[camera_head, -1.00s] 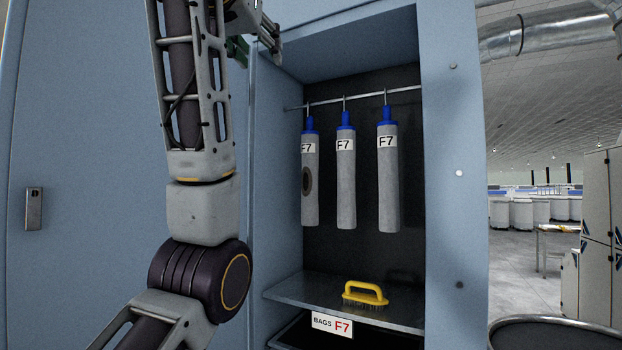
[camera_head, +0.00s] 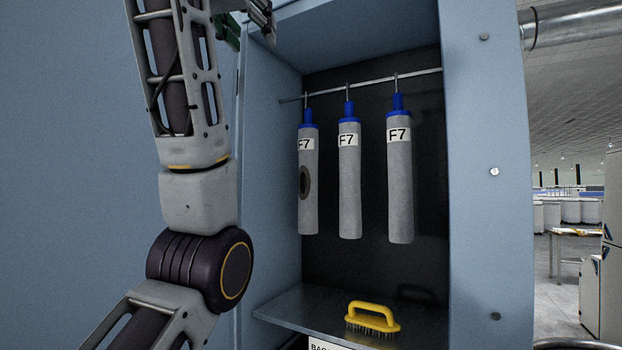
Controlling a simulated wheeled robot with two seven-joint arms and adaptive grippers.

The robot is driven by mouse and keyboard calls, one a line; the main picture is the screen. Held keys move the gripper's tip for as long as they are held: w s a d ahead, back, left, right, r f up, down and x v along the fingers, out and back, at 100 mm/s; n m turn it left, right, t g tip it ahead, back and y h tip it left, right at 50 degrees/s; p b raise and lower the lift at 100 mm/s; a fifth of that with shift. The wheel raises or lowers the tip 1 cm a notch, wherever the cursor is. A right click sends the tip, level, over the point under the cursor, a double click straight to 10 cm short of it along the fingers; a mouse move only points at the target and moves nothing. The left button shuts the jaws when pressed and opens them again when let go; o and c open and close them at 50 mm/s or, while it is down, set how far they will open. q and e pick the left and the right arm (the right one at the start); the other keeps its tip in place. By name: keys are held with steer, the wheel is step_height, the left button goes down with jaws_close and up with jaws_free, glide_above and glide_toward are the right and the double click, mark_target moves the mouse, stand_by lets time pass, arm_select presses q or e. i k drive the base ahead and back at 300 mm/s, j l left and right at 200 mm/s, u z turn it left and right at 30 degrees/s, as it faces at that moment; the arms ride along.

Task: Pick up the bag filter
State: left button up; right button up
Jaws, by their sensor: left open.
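Three grey bag filters with blue collars and white F7 labels hang by hooks from a metal rail inside the blue cabinet. The left bag (camera_head: 307,190) has a dark oval patch or hole on its side. The middle bag (camera_head: 349,190) and the right bag (camera_head: 400,190) look plain and whole. My left gripper (camera_head: 264,22) is at the top edge of the view, partly cut off, by the cabinet's upper left edge. It is open, above and left of the bags, and touches none of them. My right gripper is out of view.
The rail (camera_head: 427,72) spans the cabinet (camera_head: 487,240). A yellow-handled brush (camera_head: 373,312) lies on the shelf (camera_head: 300,307) below the bags. The cabinet's side walls bound the opening. Open hall floor shows at the right.

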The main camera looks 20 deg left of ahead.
mark_target(308, 131)
steer(key=i+j, duration=0.15)
steer(key=i, duration=0.25)
steer(key=i+j, duration=0.15)
steer(key=i, duration=0.3)
steer(key=i+j, duration=0.15)
steer(key=i, duration=0.25)
